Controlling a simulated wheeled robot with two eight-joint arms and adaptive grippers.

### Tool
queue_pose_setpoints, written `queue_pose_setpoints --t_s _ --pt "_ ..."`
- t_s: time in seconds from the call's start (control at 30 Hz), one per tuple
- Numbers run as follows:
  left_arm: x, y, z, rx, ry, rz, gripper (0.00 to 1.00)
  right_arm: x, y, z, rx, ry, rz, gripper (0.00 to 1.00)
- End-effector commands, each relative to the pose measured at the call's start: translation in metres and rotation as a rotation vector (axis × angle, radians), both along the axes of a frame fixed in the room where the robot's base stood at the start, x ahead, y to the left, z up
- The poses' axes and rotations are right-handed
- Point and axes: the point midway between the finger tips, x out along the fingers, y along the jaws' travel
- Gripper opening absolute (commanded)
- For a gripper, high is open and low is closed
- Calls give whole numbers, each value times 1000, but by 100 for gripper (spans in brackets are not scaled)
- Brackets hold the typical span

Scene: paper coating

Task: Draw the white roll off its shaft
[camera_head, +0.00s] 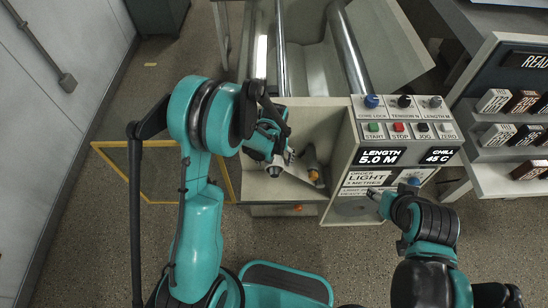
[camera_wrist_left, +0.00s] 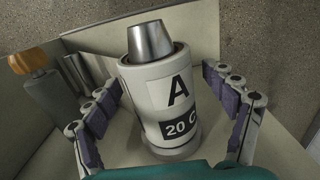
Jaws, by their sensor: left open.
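The white roll (camera_wrist_left: 172,100) is marked "A" and "20" in the left wrist view. It sits around its silver shaft (camera_wrist_left: 150,42), whose tapered metal end sticks out of the roll's top. My left gripper (camera_wrist_left: 160,84) is open, with one purple-padded finger on each side of the roll; gaps show between the pads and the roll. In the head view my left gripper (camera_head: 281,158) reaches into the machine's open bay, and the arm hides most of the roll. My right gripper (camera_head: 376,196) is beside the machine's lower front panel; its fingers are too small to read.
The machine's control panel (camera_head: 404,118) has several buttons and a "5.0 M" display. An orange-topped grey part (camera_wrist_left: 33,64) stands left of the roll. A yellow-framed door (camera_head: 118,178) hangs open at left. Shelves with small boxes (camera_head: 497,132) stand at right.

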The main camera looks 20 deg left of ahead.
Motion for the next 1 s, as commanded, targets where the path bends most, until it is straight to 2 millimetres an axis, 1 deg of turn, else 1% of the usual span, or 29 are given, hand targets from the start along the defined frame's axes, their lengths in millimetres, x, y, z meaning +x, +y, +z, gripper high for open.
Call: queue_pose_setpoints --t_s 0.1,0.3,0.33,0.37,0.4,0.47,0.5,0.53,0.57,0.77,1.0 --pt "0 0 -4 0 0 0 84 0 0 -1 0 0 0 50" --pt "0 0 -3 0 0 0 84 0 0 -1 0 0 0 50" --pt "0 0 -3 0 0 0 82 0 0 -1 0 0 0 50" --pt "0 0 -3 0 0 0 74 0 0 -1 0 0 0 50" --pt "0 0 -3 0 0 0 63 0 0 -1 0 0 0 50" --pt "0 0 -3 0 0 0 47 0 0 -1 0 0 0 50" --pt "0 0 -3 0 0 0 37 0 0 -1 0 0 0 50" --pt "0 0 -3 0 0 0 29 0 0 -1 0 0 0 50" --pt "0 0 -3 0 0 0 25 0 0 -1 0 0 0 50" --pt "-2 -1 -4 0 0 0 25 0 0 -2 0 0 0 50" --pt "-17 -5 -4 0 0 0 25 0 0 -5 0 0 0 50"
